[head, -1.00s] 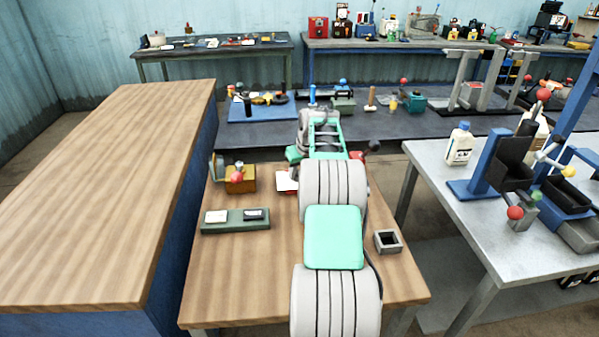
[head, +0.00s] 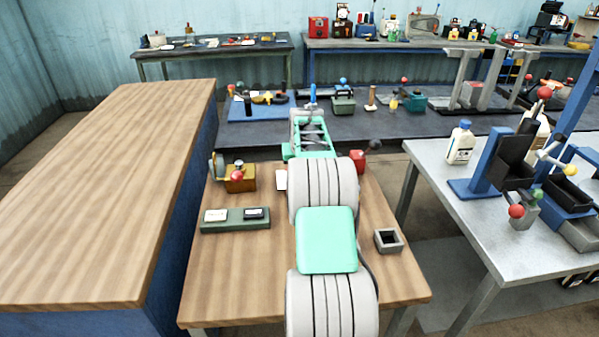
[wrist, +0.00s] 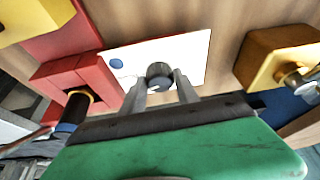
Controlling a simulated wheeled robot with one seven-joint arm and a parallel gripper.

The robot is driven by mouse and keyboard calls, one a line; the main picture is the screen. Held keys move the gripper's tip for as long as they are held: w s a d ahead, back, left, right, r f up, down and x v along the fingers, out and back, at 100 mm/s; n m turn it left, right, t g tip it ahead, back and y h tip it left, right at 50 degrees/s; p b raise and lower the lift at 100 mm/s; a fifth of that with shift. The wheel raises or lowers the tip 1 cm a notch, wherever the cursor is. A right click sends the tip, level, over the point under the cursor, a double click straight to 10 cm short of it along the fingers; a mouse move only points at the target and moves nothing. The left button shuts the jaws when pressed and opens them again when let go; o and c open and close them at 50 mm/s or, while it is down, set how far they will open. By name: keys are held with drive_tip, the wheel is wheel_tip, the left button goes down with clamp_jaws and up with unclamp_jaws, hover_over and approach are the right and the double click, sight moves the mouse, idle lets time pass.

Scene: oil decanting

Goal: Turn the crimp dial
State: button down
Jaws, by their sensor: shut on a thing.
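The crimp dial (wrist: 160,72) is a small dark round knob on a white plate (wrist: 192,52), seen in the wrist view. My gripper (wrist: 161,88) has its two grey fingers on either side of the dial, shut on it. In the head view the arm hides the dial and the fingertips. Only a small white part of the plate (head: 281,179) shows there, left of the arm.
A red block device (wrist: 75,80) stands close left of the gripper in the wrist view, and an orange box (wrist: 268,55) stands to the right. A green tray (head: 236,226) and a grey square holder (head: 388,240) sit on the wooden table (head: 240,290).

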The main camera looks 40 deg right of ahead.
drive_tip(key=shift+w+a+m+g+h, duration=0.1)
drive_tip(key=shift+m+g+h, duration=0.25)
drive_tip(key=shift+m, duration=0.95)
drive_tip(key=c, duration=0.9)
unclamp_jaws()
drive_tip(key=v, duration=0.7)
drive_tip(key=shift+a+r, duration=0.2)
drive_tip(key=shift+r, duration=0.15)
